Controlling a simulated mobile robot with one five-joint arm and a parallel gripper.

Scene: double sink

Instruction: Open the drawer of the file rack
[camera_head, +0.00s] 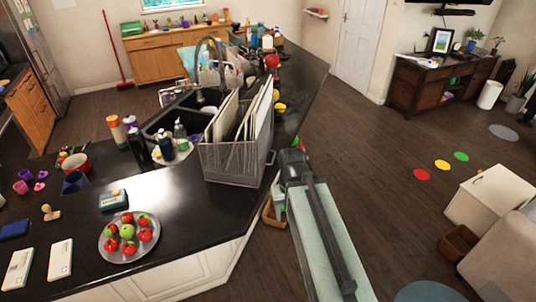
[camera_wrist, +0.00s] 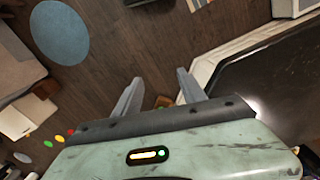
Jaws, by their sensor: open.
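The file rack (camera_head: 230,163) is a grey mesh rack on the dark counter in the head view, filled with upright papers and folders. Its lower front is plain mesh, and I cannot clearly make out the drawer's edges or handle. My gripper (camera_wrist: 158,92) is open and empty in the wrist view, its two grey fingers spread apart over the floor. In the head view my arm's end is just right of the rack, beyond the counter edge, and the fingertips are not clear there. The rack is not visible in the wrist view.
A plate of apples (camera_head: 128,237) and a teal box (camera_head: 112,200) sit on the counter left of the rack. Bottles (camera_head: 166,147) and the sink are behind-left. The dark counter (camera_wrist: 270,90) lies right of my gripper in the wrist view. Open floor (camera_head: 370,190) is to the right.

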